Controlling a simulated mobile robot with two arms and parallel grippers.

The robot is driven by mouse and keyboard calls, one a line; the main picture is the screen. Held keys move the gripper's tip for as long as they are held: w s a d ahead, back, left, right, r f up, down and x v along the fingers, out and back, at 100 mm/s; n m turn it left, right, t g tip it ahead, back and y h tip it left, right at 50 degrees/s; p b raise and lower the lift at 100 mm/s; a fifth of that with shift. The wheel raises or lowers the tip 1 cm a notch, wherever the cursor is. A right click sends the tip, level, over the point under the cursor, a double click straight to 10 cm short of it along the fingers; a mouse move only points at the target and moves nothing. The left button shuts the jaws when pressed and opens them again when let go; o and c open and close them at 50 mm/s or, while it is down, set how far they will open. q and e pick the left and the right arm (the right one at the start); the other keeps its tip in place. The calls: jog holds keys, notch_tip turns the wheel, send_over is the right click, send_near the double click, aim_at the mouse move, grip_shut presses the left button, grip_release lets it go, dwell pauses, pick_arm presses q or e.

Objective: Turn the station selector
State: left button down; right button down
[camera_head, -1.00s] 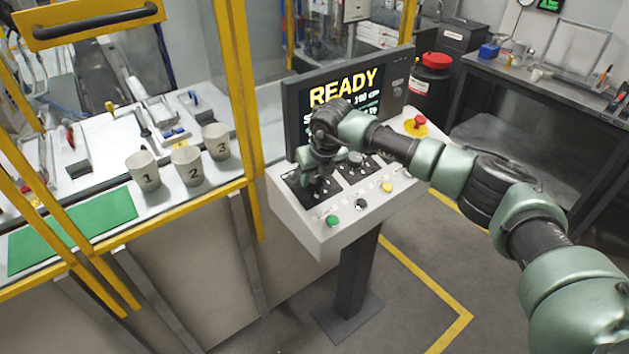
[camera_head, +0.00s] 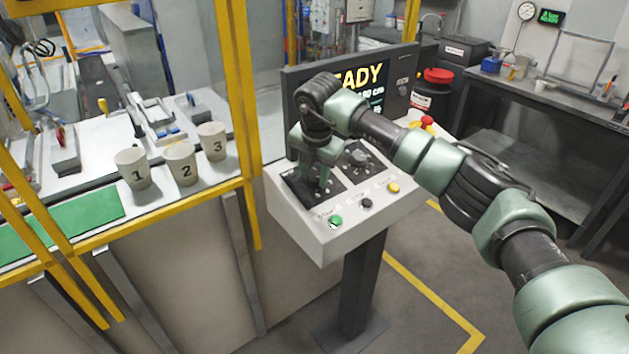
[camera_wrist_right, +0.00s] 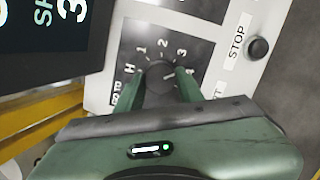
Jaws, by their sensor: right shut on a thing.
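The station selector (camera_wrist_right: 159,74) is a dark round knob on a black plate marked H, 1, 2, 3 and 4 in the right wrist view. My right gripper (camera_wrist_right: 159,85) has one finger on each side of the knob and is shut on it. I cannot tell surely which mark the knob points to. In the head view my right gripper (camera_head: 317,182) reaches down onto the left black plate of the console (camera_head: 303,223) and hides the selector there. My left gripper is not in view.
The console has a second knob (camera_head: 358,157), a green button (camera_head: 336,222), a black button (camera_head: 366,203), a yellow button (camera_head: 393,187) and a red emergency button (camera_head: 427,121). A screen (camera_head: 372,75) stands behind. Numbered cups (camera_head: 180,163) stand left, behind the yellow frame (camera_head: 236,100).

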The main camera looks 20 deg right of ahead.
jog(key=shift+w+m+b, duration=0.1)
jog(key=shift+m+b, duration=0.55)
jog(key=shift+m, duration=0.65)
jog(key=shift+r, duration=0.1)
jog(key=c, duration=0.9)
grip_release()
jog(key=b+v, duration=0.2)
jog(key=v, duration=0.5)
jog(key=shift+r, duration=0.4)
